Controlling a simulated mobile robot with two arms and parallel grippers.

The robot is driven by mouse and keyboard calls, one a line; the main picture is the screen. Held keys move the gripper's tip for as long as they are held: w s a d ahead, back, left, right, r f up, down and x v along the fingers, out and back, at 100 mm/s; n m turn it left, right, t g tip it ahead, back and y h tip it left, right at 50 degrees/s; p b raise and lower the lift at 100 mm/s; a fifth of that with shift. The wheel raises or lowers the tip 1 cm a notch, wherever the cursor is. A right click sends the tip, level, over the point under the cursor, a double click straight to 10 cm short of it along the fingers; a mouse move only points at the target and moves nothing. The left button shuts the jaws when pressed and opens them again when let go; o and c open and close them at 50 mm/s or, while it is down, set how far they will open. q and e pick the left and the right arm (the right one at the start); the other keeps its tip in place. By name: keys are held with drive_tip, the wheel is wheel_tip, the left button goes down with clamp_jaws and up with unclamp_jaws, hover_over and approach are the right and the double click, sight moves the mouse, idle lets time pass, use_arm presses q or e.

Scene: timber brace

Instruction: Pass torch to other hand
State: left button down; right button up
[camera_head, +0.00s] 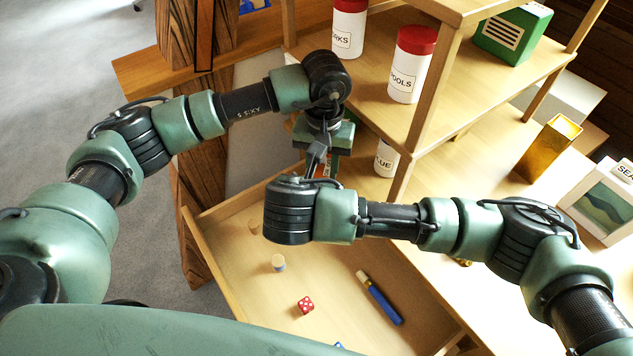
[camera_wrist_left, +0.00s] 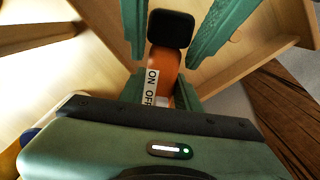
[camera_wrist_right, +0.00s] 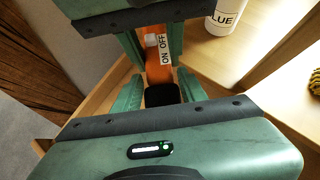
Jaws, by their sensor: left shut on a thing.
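The torch is orange with a black end and an ON/OFF label. It shows in the left wrist view (camera_wrist_left: 167,70) and the right wrist view (camera_wrist_right: 158,70). My left gripper (camera_head: 328,152) is shut on the torch's body above the open drawer. My right gripper (camera_wrist_right: 157,88) faces it from the opposite side. Its fingers are open on either side of the black end, with gaps showing in the left wrist view. In the head view, my right wrist hides most of the right gripper and torch.
The drawer (camera_head: 232,208) below holds a red die (camera_head: 306,305), a blue-handled tool (camera_head: 384,305) and small pegs (camera_head: 278,263). A shelf (camera_head: 460,85) behind carries white jars (camera_head: 407,75) and a green box (camera_head: 513,33). A GLUE jar (camera_head: 386,160) stands under the shelf, close by.

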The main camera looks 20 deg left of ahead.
use_arm(q)
drive_tip(key=c, duration=0.9)
unclamp_jaws()
drive_tip(key=shift+d, duration=0.1)
drive_tip(key=shift+r, duration=0.1)
